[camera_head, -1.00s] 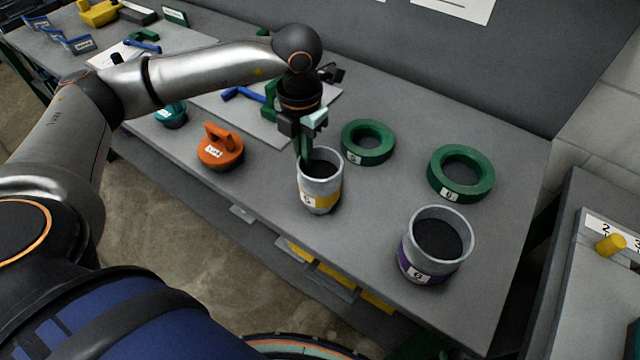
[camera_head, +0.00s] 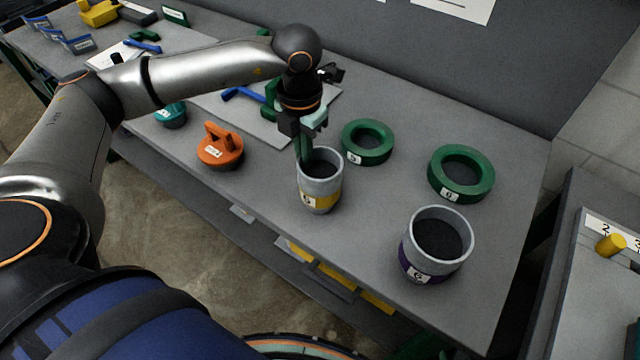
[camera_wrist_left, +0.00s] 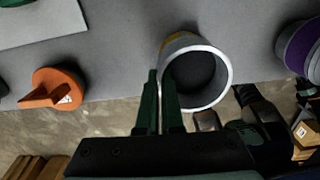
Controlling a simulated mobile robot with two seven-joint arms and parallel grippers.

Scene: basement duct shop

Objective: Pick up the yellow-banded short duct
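The yellow-banded short duct (camera_head: 320,186) is a grey open cylinder with a yellow band and a white label. It stands upright near the front edge of the bench, and its open mouth shows in the wrist view (camera_wrist_left: 222,95). My left gripper (camera_head: 304,154) is at its left rim, pointing down. In the wrist view, its green fingers (camera_wrist_left: 160,76) are close together at the duct wall, apparently one on each side of it. The fingertips are partly hidden by the rim. My right gripper is not in view.
A purple-banded duct (camera_head: 436,246) stands to the right. Two green rings (camera_head: 367,143) (camera_head: 461,173) lie behind. An orange handled disc (camera_head: 220,148) and a teal piece (camera_head: 171,115) sit to the left. Bare bench lies between the two ducts.

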